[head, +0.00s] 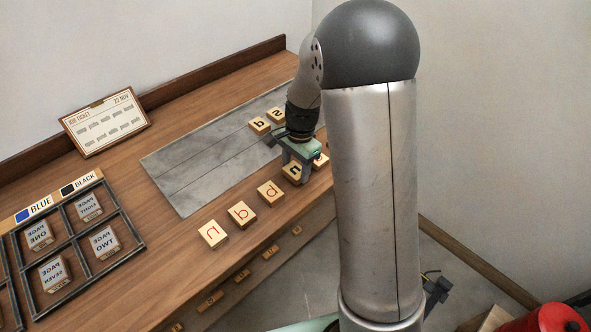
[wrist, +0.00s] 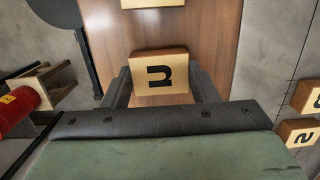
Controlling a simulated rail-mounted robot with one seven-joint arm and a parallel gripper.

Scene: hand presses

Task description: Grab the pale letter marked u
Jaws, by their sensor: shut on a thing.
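The pale letter block (head: 292,172) with a black u-shaped mark, reading like n in the head view, is at my gripper (head: 293,163). In the wrist view the block (wrist: 160,72) sits between the two dark fingers, its mark turned sideways. My gripper is shut on it, a finger against each side. The block is in line with the front row of letters; whether it touches the table or is slightly raised, I cannot tell.
Pale blocks with red marks stand in the front row: one (head: 270,192), another (head: 242,214) and a third (head: 212,234). Black-marked blocks (head: 259,125) lie on the grey stone slab (head: 190,170). A framed tray (head: 140,246) stands left, below the job ticket (head: 104,120).

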